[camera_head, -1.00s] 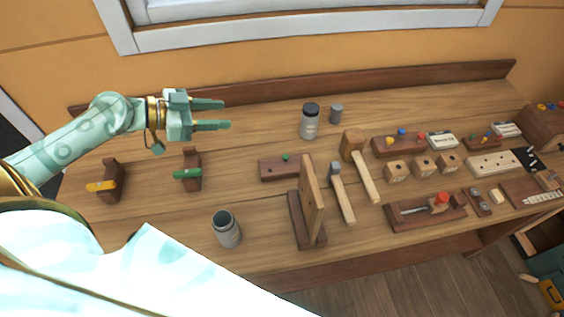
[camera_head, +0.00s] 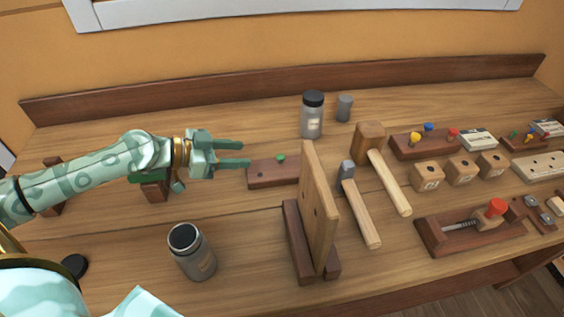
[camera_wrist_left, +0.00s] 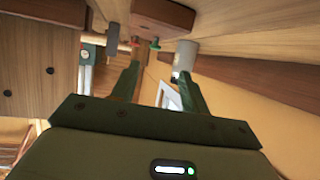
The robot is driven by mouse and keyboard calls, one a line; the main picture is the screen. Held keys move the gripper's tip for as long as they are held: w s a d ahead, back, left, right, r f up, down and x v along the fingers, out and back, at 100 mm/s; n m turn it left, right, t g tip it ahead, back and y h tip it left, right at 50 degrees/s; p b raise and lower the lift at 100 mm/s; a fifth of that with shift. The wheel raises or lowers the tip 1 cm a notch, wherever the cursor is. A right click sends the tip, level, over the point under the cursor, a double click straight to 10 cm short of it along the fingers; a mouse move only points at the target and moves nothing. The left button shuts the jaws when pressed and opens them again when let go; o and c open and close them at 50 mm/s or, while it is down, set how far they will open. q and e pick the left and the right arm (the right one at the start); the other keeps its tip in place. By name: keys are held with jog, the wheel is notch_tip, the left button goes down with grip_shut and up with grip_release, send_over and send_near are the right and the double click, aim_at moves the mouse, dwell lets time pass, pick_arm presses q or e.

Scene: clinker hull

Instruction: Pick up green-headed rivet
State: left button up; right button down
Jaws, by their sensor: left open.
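The green-headed rivet (camera_head: 281,157) stands in a small dark wooden block (camera_head: 268,175), with only its green head showing clearly. My left gripper (camera_head: 243,153) is open and empty, just left of the block, with its fingers pointing right towards the rivet. The left wrist view, which looks turned over, shows a green head (camera_wrist_left: 155,44) by a dark block (camera_wrist_left: 163,13), beyond the open fingers. My right gripper is not in view.
An upright wooden board (camera_head: 320,205) stands right in front of the block. A lidded jar (camera_head: 311,118) is behind it, an open canister (camera_head: 192,252) at front left. Two hammers (camera_head: 388,180) (camera_head: 358,210) and a rivet rack (camera_head: 420,146) lie to the right.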

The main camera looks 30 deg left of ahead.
aim_at(278, 157)
pick_arm(q)
jog(key=x, duration=0.4)
jog(key=shift+r, duration=0.1)
jog(key=x, duration=0.4)
jog(key=shift+s+d+p, duration=0.1)
jog(key=shift+d+p, duration=0.25)
jog(key=shift+d, duration=0.2)
jog(key=shift+w+d+f, duration=0.2)
jog(key=shift+w+f, duration=0.05)
jog(key=shift+w, duration=0.05)
grip_shut()
